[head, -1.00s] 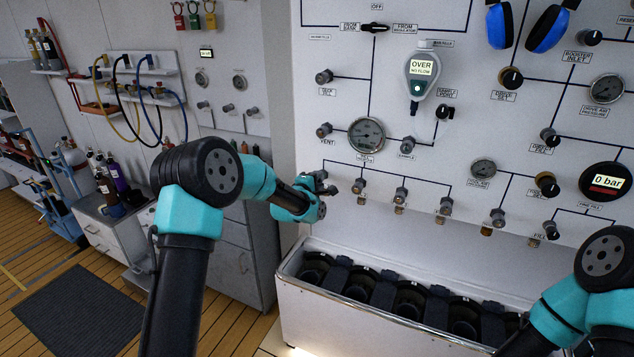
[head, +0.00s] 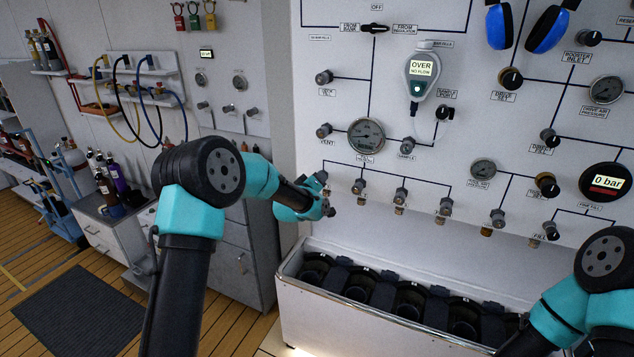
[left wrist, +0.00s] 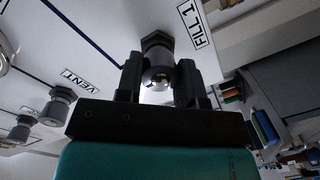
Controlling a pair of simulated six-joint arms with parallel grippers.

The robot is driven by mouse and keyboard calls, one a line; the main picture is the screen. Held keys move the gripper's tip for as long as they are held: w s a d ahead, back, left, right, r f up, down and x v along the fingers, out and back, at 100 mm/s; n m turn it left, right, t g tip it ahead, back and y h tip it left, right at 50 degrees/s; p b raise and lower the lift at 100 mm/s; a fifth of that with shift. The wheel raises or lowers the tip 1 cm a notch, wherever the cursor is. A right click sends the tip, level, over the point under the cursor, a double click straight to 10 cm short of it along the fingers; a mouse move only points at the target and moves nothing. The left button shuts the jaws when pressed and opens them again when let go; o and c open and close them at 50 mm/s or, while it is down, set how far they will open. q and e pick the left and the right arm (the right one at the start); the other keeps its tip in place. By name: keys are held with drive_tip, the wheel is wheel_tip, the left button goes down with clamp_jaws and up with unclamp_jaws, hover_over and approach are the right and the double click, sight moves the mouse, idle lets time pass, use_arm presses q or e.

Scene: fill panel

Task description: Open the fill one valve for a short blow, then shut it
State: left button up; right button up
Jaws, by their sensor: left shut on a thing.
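The fill one valve (left wrist: 157,76) is a grey knob with a round metal end and a dark collar. It stands beside its FILL 1 label (left wrist: 196,27) in the left wrist view. My left gripper (left wrist: 159,84) is shut on this knob, one dark finger on each side. In the head view my left gripper (head: 326,190) is at the left end of the lower valve row, and the arm hides part of that spot. How far the valve is turned cannot be told. My right gripper is out of view; only its arm shows at the right edge.
The VENT knob (left wrist: 57,106) stands close by. A dial gauge (head: 366,135) is above the row, and more fill knobs (head: 401,195) lie to the right. An analyser (head: 420,75) reads OVER, NO FLOW. A white trough (head: 340,312) with dark bays stands below the panel.

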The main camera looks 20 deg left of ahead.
use_arm(q)
drive_tip(key=shift+m, duration=0.4)
drive_tip(key=o, duration=0.9)
drive_tip(key=shift+s, duration=0.1)
drive_tip(key=s, duration=0.5)
drive_tip(key=s+a, duration=0.1)
drive_tip(key=s, duration=0.5)
drive_tip(key=s+a+r, duration=0.1)
drive_tip(key=s, duration=0.5)
drive_tip(key=shift+a+r, duration=0.1)
drive_tip(key=shift+a, duration=0.15)
